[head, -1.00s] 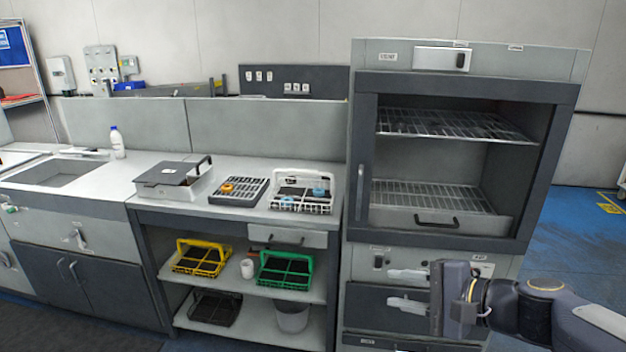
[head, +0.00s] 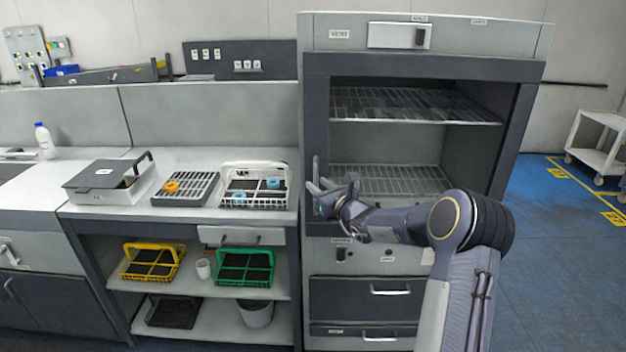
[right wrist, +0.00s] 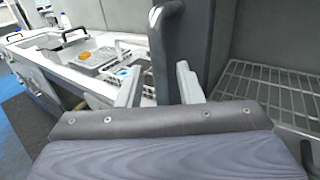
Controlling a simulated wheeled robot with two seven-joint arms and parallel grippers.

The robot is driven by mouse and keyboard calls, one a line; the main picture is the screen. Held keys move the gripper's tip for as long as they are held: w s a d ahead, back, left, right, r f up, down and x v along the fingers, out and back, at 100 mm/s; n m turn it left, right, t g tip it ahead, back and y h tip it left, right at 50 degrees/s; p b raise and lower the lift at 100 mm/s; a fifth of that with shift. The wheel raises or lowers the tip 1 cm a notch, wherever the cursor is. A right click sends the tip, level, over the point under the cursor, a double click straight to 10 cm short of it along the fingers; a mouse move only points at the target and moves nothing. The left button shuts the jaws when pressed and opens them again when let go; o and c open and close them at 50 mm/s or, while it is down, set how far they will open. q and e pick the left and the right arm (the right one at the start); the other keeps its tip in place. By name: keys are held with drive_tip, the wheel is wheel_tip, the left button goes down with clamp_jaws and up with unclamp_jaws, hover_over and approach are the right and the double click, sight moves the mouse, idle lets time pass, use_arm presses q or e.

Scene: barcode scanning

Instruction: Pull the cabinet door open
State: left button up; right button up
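The cabinet (head: 420,68) is tall and grey. Its door (head: 319,105) has a dark frame around a see-through middle, and it looks closed. The upright handle (head: 316,168) is on the door's left side. My right gripper (head: 322,186) is at the handle's lower part, reaching in from the right. In the right wrist view its two pale fingers (right wrist: 158,88) stand apart, with the handle (right wrist: 157,45) and dark door frame (right wrist: 181,50) showing between them. I cannot see clear contact on both sides. My left gripper is not in view.
A counter (head: 110,208) left of the cabinet holds a grey box, a dark rack and a white basket (head: 255,200). Yellow and green baskets stand on the shelf below. Drawers (head: 365,297) are under the cabinet door. The floor (head: 545,260) to the right is clear up to a white cart (head: 600,140).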

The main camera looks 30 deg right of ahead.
drive_tip(key=shift+w, duration=1.1)
clamp_jaws()
